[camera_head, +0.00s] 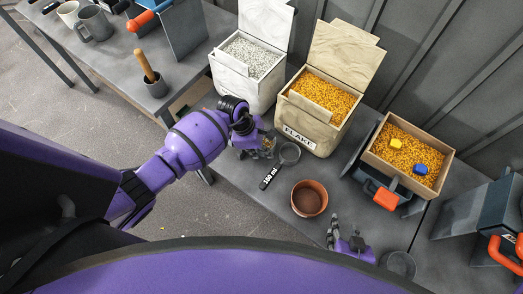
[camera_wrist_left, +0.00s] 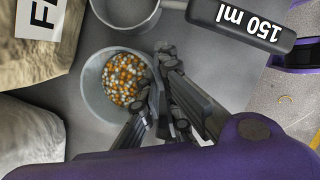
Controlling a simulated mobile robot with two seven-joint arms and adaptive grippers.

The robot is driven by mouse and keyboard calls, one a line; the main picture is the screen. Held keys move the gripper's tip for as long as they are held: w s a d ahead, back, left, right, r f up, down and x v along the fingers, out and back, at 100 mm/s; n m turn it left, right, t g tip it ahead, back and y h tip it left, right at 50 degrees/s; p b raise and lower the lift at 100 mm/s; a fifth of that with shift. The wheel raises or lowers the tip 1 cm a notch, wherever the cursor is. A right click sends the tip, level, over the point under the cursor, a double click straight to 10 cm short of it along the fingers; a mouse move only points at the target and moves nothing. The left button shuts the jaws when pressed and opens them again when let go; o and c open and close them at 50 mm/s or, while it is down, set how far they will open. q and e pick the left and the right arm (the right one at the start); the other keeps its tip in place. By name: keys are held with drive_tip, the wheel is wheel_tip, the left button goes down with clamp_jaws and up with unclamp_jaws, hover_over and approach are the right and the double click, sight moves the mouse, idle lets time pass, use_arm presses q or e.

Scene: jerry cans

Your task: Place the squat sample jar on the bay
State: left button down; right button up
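A small round jar (camera_wrist_left: 112,88) with mixed orange and white grains stands on the grey table; I take it for the squat sample jar. In the head view the jar (camera_head: 267,146) is partly hidden by my left gripper (camera_head: 256,138). In the left wrist view the left gripper's dark fingers (camera_wrist_left: 158,92) overlap the jar's right edge. I cannot tell whether they grip its wall or are just beside it. My right gripper (camera_head: 343,238) is low on the right, its fingers apart and empty. I cannot make out which surface is the bay.
A 150 ml scoop (camera_head: 286,157) and a brown pot (camera_head: 309,198) are close by. Bins of white (camera_head: 233,82) and orange (camera_head: 305,128) flakes stand behind. A tray (camera_head: 441,165) holds orange flakes and two blocks.

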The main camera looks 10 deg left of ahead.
use_arm(q)
drive_tip(key=c, duration=2.4)
unclamp_jaws()
drive_tip(key=shift+f, duration=0.15)
drive_tip(key=o, duration=0.4)
